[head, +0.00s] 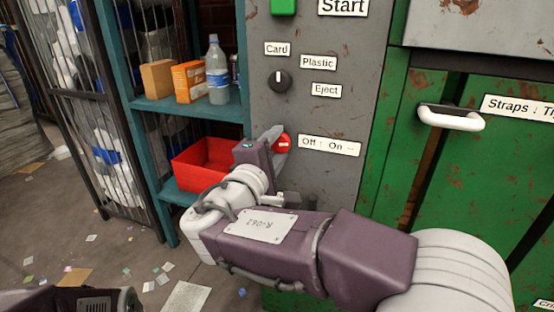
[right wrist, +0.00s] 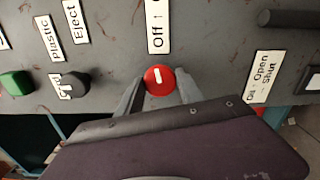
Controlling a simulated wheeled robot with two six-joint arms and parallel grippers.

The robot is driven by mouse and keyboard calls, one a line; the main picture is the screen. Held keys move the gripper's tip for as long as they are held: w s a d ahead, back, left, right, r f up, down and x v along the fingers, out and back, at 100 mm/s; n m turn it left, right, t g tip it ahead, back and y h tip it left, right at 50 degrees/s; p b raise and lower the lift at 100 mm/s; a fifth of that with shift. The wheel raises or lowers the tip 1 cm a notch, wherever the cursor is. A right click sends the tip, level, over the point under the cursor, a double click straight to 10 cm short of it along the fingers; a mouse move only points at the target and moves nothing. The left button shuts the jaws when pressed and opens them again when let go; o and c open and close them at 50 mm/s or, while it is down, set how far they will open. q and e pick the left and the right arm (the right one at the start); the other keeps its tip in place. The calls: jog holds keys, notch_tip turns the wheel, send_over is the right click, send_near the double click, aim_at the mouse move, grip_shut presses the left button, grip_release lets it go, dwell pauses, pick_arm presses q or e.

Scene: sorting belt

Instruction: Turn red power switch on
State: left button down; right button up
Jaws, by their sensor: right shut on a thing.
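The red power switch (head: 284,141) is a round knob on the grey panel, left of the "Off ↑ On →" label (head: 329,146). In the right wrist view the red switch (right wrist: 160,79) has a white mark that runs along the label's line of text. My right gripper (head: 272,137) is at the switch, with one finger on each side of it, shut on it. In the right wrist view the gripper's fingers (right wrist: 160,88) flank the knob and part of its lower edge is close to the gripper body. My left gripper is out of view.
Above on the panel are a black selector knob (head: 280,81) and a green Start button (head: 284,7). A teal shelf (head: 172,104) with a red bin (head: 205,163), boxes and a bottle (head: 217,72) stands left. A white handle (head: 451,118) juts from the green door at right.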

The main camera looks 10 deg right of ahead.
jog(key=shift+f+m+b, duration=0.15)
jog(key=shift+m+b, duration=0.9)
jog(key=shift+m, duration=0.05)
jog(key=o, duration=1.4)
jog(key=p+v, duration=0.4)
jog(key=v, duration=0.5)
